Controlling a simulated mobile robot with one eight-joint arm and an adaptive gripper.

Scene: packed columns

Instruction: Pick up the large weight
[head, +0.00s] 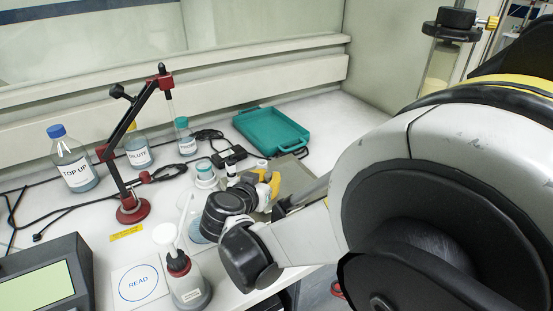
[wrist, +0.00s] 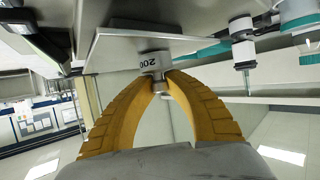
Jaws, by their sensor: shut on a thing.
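The large weight (wrist: 153,62) is a grey metal cylinder marked "200" with a narrow knob. In the wrist view, which looks upside down, my gripper (wrist: 168,82) has its two yellow curved fingers closed around the knob. The weight's broad end is at a pale grey plate (wrist: 120,48); I cannot tell whether it touches. In the head view my gripper (head: 270,183) is beside the grey plate (head: 294,177), and my wrist hides much of that spot.
A teal tray (head: 272,130) lies behind. A red-jointed clamp stand (head: 132,208), labelled bottles (head: 75,165) and a wash bottle (head: 184,278) stand to the left. A black-and-white cylinder (wrist: 242,42) is close to my gripper. Black cables cross the bench.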

